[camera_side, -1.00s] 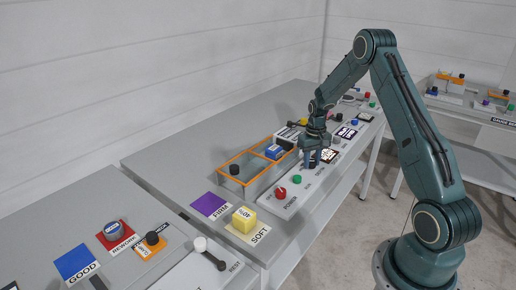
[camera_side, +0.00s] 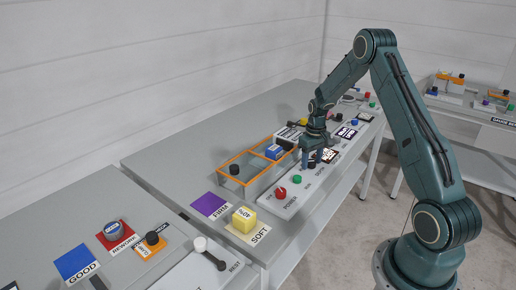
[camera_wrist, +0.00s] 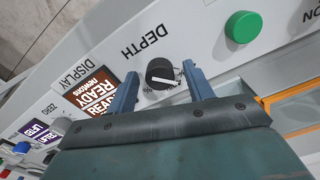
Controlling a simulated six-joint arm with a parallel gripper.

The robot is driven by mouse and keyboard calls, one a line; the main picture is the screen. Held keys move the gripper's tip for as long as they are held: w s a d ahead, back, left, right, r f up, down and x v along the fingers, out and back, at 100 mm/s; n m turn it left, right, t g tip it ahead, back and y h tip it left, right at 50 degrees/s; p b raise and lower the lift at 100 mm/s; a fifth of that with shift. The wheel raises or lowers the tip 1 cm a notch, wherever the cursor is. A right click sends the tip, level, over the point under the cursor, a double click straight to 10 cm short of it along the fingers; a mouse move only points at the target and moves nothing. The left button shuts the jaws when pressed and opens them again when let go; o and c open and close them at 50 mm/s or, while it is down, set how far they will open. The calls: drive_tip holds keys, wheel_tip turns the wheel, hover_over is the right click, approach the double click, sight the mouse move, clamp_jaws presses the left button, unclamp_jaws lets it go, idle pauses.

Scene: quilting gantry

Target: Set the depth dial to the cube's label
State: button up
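The depth dial (camera_wrist: 160,73) is a round black knob with a white pointer line, beside the printed word DEPTH in the wrist view. My gripper (camera_wrist: 161,76) is open, with one blue-grey finger on each side of the dial and gaps showing between. In the side view my gripper (camera_side: 312,157) is low over the control panel (camera_side: 292,205) and hides the dial. A yellow cube (camera_side: 241,224) with a white label on top sits at the SOFT card; the label's text is too small to read surely.
A green button (camera_wrist: 243,27) is beside the dial, and a display (camera_wrist: 95,92) reading READY is on its other side. A red knob (camera_side: 281,193) is at the panel's near end. An orange-rimmed tray (camera_side: 246,182) holding a blue block (camera_side: 274,153) stands behind the panel.

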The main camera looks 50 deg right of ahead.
sight(312, 161)
idle(0.3)
wheel_tip(312, 161, up, 14)
idle(0.8)
drive_tip(key=shift+f, duration=0.1)
